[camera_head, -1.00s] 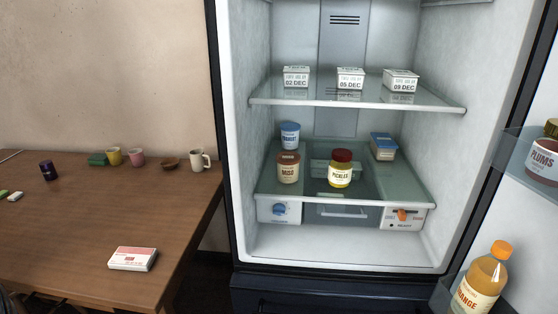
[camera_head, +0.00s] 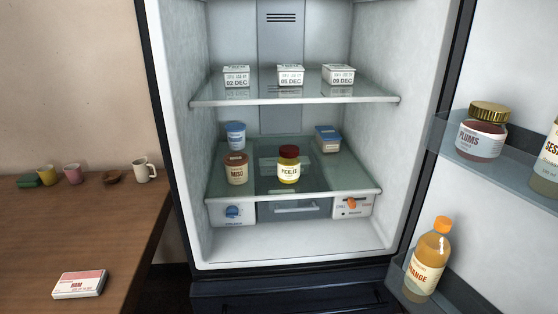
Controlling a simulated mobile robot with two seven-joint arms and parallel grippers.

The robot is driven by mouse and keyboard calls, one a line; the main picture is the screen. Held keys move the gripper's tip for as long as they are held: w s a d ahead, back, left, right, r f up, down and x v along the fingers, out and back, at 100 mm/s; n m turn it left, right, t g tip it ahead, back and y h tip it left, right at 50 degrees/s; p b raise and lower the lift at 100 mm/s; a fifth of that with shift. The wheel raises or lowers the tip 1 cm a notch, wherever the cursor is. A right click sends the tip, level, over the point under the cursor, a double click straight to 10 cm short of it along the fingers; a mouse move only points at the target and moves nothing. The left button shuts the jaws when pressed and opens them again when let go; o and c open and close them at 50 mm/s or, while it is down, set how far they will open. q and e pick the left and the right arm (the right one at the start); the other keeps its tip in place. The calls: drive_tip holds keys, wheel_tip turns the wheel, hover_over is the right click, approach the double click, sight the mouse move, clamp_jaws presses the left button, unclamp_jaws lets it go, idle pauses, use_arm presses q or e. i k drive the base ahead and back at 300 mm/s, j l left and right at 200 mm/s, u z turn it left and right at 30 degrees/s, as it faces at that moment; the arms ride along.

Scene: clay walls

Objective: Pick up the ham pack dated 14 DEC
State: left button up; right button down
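A flat white pack with a pinkish-red label reading HAM (camera_head: 79,284) lies on the wooden table at the lower left. Its date is too small to read. On the fridge's upper glass shelf stand three white-labelled packs, dated 02 DEC (camera_head: 236,77), 05 DEC (camera_head: 290,76) and, at the right, 09 DEC (camera_head: 339,75). What they contain cannot be read. No legible 14 DEC label shows. Neither of my grippers is in view.
The fridge stands open, its door at the right holding a plums jar (camera_head: 482,131) and an orange bottle (camera_head: 427,260). The lower shelf (camera_head: 335,180) holds a miso jar (camera_head: 236,169), a pickles jar (camera_head: 288,165) and tubs. Cups stand at the table's back (camera_head: 105,215).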

sight(71, 285)
drive_tip(key=u, duration=1.45)
